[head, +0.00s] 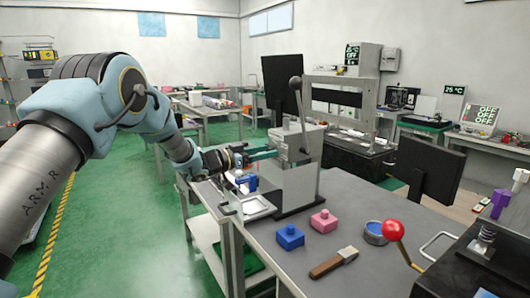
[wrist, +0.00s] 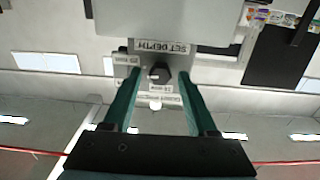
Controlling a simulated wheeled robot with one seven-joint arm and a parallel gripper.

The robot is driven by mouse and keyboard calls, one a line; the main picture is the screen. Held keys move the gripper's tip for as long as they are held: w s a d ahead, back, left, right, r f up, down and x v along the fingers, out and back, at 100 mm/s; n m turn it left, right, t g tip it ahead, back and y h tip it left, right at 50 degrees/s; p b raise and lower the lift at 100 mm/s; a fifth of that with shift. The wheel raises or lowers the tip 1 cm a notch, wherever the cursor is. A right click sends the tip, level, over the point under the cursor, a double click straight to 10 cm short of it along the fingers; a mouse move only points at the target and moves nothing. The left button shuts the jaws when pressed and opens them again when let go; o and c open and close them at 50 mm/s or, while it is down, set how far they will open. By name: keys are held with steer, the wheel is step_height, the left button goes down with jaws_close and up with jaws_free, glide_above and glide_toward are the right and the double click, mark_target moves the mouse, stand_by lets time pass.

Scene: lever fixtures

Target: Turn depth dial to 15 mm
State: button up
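The depth dial (wrist: 159,73) is a small dark knob on a grey panel, seen upside down in the wrist view beside a "SET DEPTH" label (wrist: 162,47). Small mm labels surround it, too small to read surely, and I cannot tell its setting. My gripper (wrist: 158,76) is open, its two green fingers on either side of the knob with gaps to it; whether the tips reach its depth is unclear. In the head view my gripper (head: 263,155) is at the left side of the grey lever machine (head: 297,144); the dial is hidden there.
The machine's lever (head: 299,100) rises above it. A clear upright panel (head: 297,187) and a metal tray (head: 257,208) are close to my arm. Blue (head: 290,237) and pink (head: 323,221) blocks, a brush (head: 333,262) and a red-knobbed lever (head: 393,231) are at the table's front.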

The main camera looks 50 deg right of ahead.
jaws_close()
steer(key=shift+r+n, duration=0.1)
steer(key=shift+n, duration=0.3)
steer(key=n+p, duration=0.2)
steer(key=n, duration=0.2)
steer(key=shift+w, duration=0.15)
steer(key=shift+n+p, duration=0.9)
steer(key=shift+n, duration=1)
steer(key=shift+o, duration=0.4)
jaws_free()
steer(key=shift+a, duration=0.1)
